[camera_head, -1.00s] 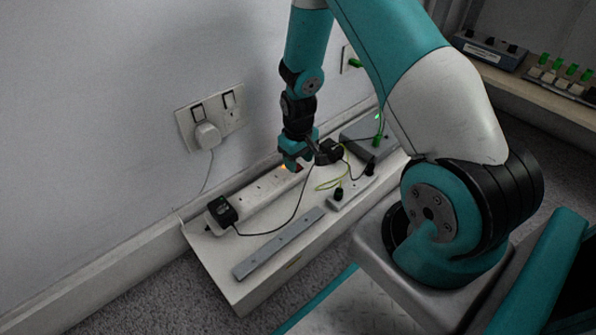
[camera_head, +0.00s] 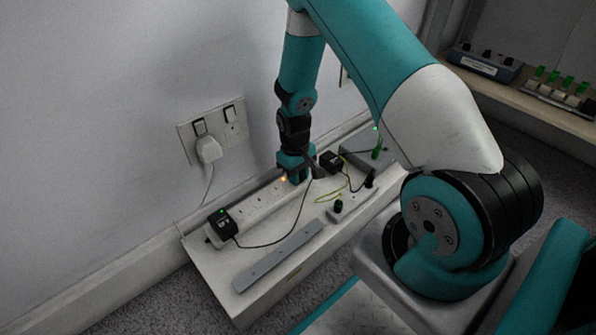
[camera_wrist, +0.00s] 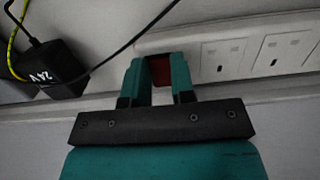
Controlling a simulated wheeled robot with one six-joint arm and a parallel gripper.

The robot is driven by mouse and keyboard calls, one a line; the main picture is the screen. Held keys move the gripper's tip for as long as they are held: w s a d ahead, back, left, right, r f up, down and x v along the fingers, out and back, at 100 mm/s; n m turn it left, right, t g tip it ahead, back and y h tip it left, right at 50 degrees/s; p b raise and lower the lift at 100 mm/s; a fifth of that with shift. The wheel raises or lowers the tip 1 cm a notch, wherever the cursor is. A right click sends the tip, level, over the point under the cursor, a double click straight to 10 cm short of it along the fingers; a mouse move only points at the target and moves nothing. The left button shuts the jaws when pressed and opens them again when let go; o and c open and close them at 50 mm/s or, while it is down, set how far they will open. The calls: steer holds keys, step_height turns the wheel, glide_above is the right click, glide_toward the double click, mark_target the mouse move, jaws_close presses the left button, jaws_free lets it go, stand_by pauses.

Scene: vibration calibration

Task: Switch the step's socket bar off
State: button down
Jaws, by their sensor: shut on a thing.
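The white socket bar (camera_head: 255,207) lies along the back of the low white step, against the wall. An orange light (camera_head: 283,179) glows near its right end, beside my gripper (camera_head: 293,178). In the wrist view the bar (camera_wrist: 225,57) runs across the top right, with its red switch (camera_wrist: 160,71) between the two teal fingers of my gripper (camera_wrist: 160,64). The gripper is shut on the red switch. Most of the switch is hidden by the fingers, and its tilt cannot be told.
A black adapter (camera_head: 222,224) with a green light is plugged into the bar's left end. A second adapter (camera_wrist: 50,70), marked 24V, lies close to the gripper with loose cables. A grey metal strip (camera_head: 280,258) lies in front. A wall socket (camera_head: 212,130) holds a white plug.

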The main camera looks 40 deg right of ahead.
steer(key=shift+w+r+g+p, duration=0.25)
steer(key=shift+g+p, duration=0.45)
steer(key=shift+p, duration=0.25)
steer(key=shift+f+g, duration=0.2)
steer(key=shift+g, duration=0.1)
steer(key=c, duration=1)
jaws_free()
steer(key=shift+o, duration=0.2)
steer(key=shift+r, duration=0.1)
step_height(320, 180, up, 20)
steer(key=p, duration=1)
steer(key=shift+p, duration=0.4)
steer(key=shift+s+a, duration=0.1)
